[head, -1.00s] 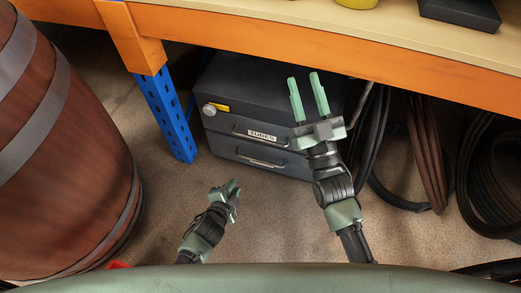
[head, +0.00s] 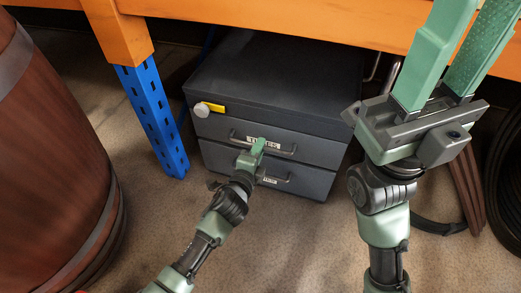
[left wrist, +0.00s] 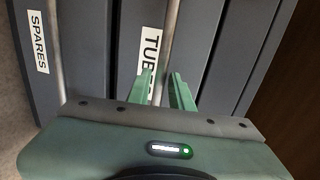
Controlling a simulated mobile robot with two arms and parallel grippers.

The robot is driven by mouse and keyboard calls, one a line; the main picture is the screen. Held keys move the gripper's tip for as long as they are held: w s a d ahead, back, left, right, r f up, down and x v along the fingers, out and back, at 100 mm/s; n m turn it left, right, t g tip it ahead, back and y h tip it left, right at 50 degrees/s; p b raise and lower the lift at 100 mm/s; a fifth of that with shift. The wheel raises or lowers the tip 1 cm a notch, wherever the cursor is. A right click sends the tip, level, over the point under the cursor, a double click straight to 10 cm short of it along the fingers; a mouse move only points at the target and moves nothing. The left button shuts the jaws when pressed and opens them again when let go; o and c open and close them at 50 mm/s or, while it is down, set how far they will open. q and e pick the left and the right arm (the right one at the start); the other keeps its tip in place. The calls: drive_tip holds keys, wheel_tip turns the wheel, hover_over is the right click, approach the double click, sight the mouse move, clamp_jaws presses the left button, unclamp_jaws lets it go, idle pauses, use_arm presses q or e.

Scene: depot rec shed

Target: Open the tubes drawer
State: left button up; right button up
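The dark grey drawer cabinet (head: 270,90) stands under the bench. Its upper drawer, the tubes drawer (head: 215,128), looks shut, with a bar handle (head: 289,151) across its front. In the left wrist view its TUBES label (left wrist: 150,50) is partly covered by my fingers. My left gripper (head: 259,147) is at this handle. In the left wrist view the left gripper (left wrist: 162,82) has its fingers apart, with the handle bar (left wrist: 168,30) running between them. My right gripper (head: 468,35) is open and empty, raised close to the camera at the right.
The SPARES drawer (head: 310,182) is below, its label (left wrist: 38,42) clear in the wrist view. A round knob (head: 201,110) and yellow tag sit at the cabinet's upper left. A blue post (head: 152,120) and wooden barrel (head: 55,165) are left; hoses (head: 508,180) are right.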

use_arm(q)
drive_tip(key=shift+w+d+f, duration=0.15)
drive_tip(key=shift+w+d, duration=0.05)
drive_tip(key=shift+w, duration=0.5)
clamp_jaws()
idle(1.0)
